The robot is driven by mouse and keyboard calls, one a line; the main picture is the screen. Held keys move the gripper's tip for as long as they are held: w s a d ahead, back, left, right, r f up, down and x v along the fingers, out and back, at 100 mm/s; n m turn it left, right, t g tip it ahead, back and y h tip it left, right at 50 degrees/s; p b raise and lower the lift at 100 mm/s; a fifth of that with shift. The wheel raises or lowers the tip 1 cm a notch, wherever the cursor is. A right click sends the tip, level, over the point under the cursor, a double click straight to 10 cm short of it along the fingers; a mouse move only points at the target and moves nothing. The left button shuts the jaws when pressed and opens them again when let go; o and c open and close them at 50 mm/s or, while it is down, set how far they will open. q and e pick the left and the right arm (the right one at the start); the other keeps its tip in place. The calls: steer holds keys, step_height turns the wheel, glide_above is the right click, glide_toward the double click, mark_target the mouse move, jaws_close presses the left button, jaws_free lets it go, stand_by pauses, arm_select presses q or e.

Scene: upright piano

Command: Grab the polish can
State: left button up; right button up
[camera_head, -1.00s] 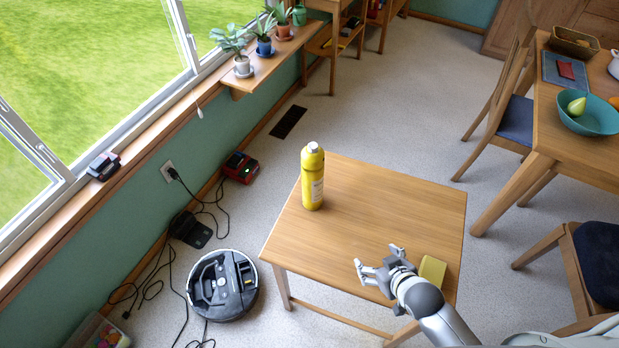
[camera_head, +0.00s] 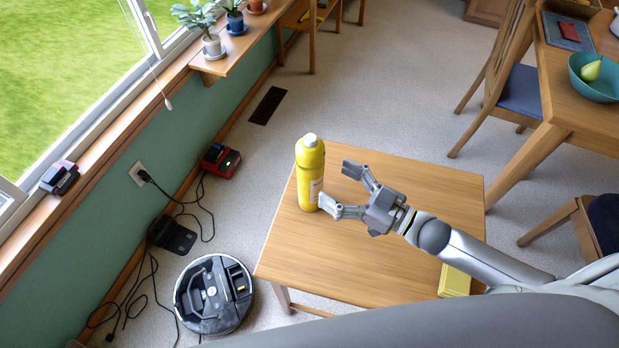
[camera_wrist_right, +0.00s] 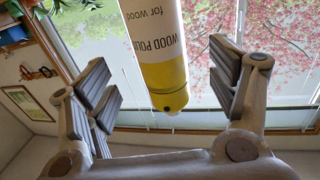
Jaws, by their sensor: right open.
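The polish can (camera_head: 310,176) is a yellow bottle with a white cap and a pale label. It stands upright near the far left part of the small wooden table (camera_head: 400,240). My right gripper (camera_head: 337,187) is open, its fingers pointing left toward the can, with the lower fingertip close to the can's side. In the right wrist view the can (camera_wrist_right: 160,60) shows between the open fingers (camera_wrist_right: 165,90), its label reading "WOOD" and "for wood". Whether a finger touches it cannot be told. My left gripper is not in view.
A yellow block (camera_head: 454,281) lies on the table's right front edge, by my right arm. A robot vacuum (camera_head: 214,294) and cables are on the floor at left. A chair (camera_head: 515,90) and a larger table (camera_head: 565,110) stand at right.

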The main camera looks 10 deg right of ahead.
mark_target(322, 176)
steer(key=shift+x, duration=1.05)
steer(key=p+x, duration=0.1)
steer(key=x, duration=0.4)
steer(key=shift+f, duration=0.15)
steer(key=shift+w+a, duration=0.15)
steer(key=shift+w, duration=0.05)
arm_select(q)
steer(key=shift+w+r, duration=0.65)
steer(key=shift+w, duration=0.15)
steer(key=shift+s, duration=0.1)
arm_select(e)
steer(key=shift+c, duration=0.2)
steer(key=c, duration=1.5)
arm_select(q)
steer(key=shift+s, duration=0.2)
arm_select(e)
steer(key=shift+o, duration=0.2)
